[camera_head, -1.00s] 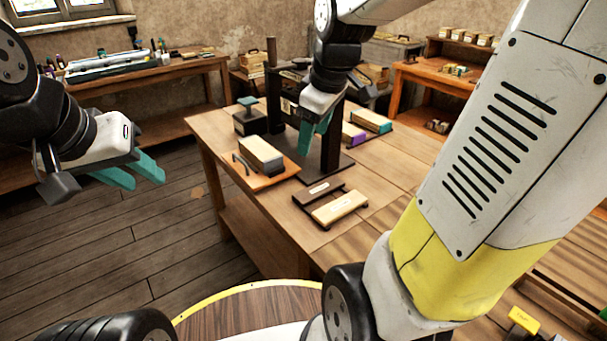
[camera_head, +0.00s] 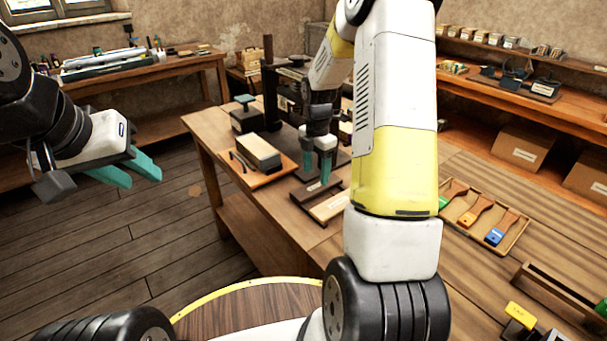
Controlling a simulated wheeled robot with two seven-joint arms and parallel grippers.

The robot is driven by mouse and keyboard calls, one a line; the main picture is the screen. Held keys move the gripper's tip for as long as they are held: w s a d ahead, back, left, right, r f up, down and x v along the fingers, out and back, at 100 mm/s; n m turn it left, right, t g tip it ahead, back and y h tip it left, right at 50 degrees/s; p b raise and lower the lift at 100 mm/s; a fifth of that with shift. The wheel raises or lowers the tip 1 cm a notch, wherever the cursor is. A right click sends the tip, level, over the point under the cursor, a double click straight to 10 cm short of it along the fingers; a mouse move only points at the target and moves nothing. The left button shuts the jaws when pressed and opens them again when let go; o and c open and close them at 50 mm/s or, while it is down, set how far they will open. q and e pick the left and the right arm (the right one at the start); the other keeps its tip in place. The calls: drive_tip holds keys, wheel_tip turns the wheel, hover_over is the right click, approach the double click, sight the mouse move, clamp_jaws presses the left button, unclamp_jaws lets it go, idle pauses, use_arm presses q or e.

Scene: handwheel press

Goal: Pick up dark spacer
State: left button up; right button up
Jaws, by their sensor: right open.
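The dark spacer (camera_head: 303,194) is a low dark bar lying on the wooden table, beside a pale wooden bar (camera_head: 328,208). My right gripper (camera_head: 317,179) points down just above the dark spacer, its teal fingers slightly apart with nothing seen between them. The fingers hide part of the spacer's far end, and I cannot tell whether they touch it. My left gripper (camera_head: 136,174) is open and empty, off to the left over the floor, away from the table.
An orange-brown board (camera_head: 270,180) with a pale-topped block (camera_head: 259,150) lies left of the spacer. The dark press (camera_head: 270,95) stands behind, partly hidden by my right arm. A tray of coloured-ended tools (camera_head: 515,232) lies at right. The table's left front edge is clear.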

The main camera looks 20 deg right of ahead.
sight(317, 186)
drive_tip(key=f, duration=0.4)
drive_tip(key=shift+d+f, duration=0.2)
drive_tip(key=shift+d, duration=0.05)
drive_tip(key=shift+c, duration=0.4)
drive_tip(key=c, duration=1.1)
drive_tip(key=shift+r, duration=0.2)
